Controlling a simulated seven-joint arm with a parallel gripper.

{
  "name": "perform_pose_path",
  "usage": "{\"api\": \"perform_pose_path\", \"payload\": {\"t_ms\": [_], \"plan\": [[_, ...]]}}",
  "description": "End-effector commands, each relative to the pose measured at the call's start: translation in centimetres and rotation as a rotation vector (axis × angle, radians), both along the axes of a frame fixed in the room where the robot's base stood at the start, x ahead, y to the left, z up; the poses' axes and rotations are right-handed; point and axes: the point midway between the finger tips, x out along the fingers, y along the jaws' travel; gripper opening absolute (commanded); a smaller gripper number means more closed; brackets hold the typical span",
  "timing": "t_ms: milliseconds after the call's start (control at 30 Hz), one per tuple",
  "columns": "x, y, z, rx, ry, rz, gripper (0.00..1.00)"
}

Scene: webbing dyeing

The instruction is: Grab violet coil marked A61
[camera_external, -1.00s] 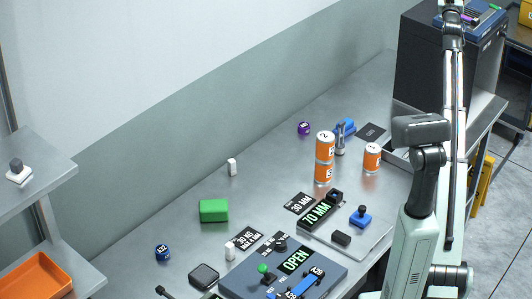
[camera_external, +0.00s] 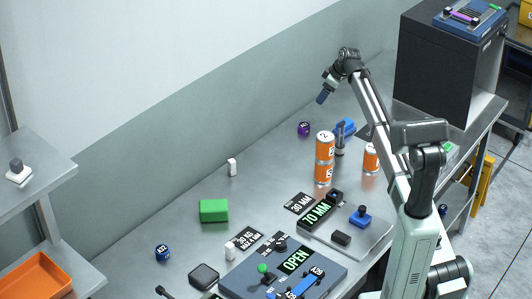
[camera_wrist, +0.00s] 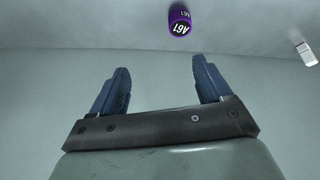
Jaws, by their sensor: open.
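The violet coil marked A61 (camera_external: 304,128) stands on the metal bench near the back wall, left of the stacked orange cans. In the wrist view the violet coil (camera_wrist: 180,20) shows at the top, with its white A61 label readable, beyond the fingertips and slightly right of the middle between them. My gripper (camera_external: 321,98) is in the air above the bench, up and to the right of the coil, pointing down. In the wrist view my gripper (camera_wrist: 161,72) has its two blue fingers wide apart with nothing between them.
Two stacked orange cans (camera_external: 324,158), a grey upright tool (camera_external: 340,138) and a blue object (camera_external: 346,127) stand right of the coil. A small white block (camera_external: 232,167) and a green block (camera_external: 214,211) lie left. The bench around the coil's left side is clear.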

Motion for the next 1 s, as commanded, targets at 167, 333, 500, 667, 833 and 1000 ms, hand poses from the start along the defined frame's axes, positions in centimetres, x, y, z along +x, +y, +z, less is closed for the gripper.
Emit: {"api": "perform_pose_path", "payload": {"t_ms": [167,333,500,667,833,1000], "plan": [[-1.7,2.3,-1.7,-0.013,0.078,0.084,0.78],[-1.8,2.8,-2.8,-0.014,0.088,0.094,0.78],[-1.4,3.6,-5.0,-0.014,0.088,0.093,0.78],[-0.9,4.6,-7.6,-0.015,0.087,0.093,0.78],[-0.5,5.2,-9.4,-0.014,0.085,0.091,0.78],[-0.3,5.5,-10.0,-0.014,0.084,0.091,0.78]]}}
